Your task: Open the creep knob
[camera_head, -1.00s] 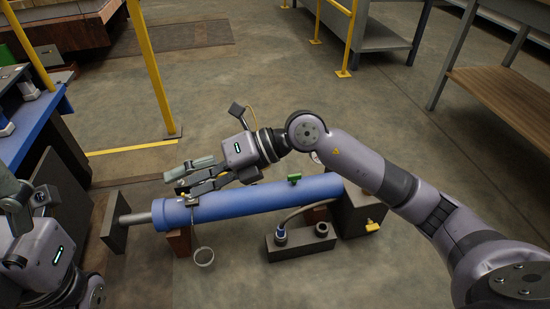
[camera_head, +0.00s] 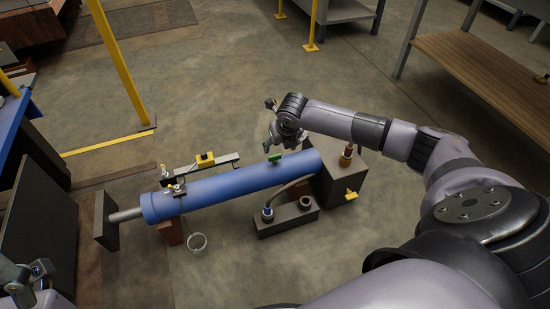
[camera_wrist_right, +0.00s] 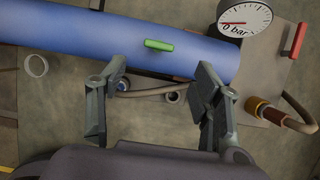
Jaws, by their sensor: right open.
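I cannot tell which part is the creep knob. A small green handle (camera_head: 275,156) sits on top of the blue cylinder (camera_head: 225,189) near its right end; it also shows in the right wrist view (camera_wrist_right: 159,45). A yellow knob (camera_head: 351,196) sticks out of the dark end block (camera_head: 337,177). A red handle (camera_wrist_right: 299,40) shows in the right wrist view. My right gripper (camera_head: 272,137) is above and just behind the green handle. Its fingers (camera_wrist_right: 155,100) are spread and empty. My left gripper (camera_head: 28,282) is partly cut off at the lower left.
A gauge reading 0 bar (camera_wrist_right: 245,18) and a brass fitting (camera_wrist_right: 266,110) are near the block. A hose (camera_head: 290,186) runs to a dark pump block (camera_head: 287,217). A yellow device (camera_head: 205,160) stands behind the cylinder.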

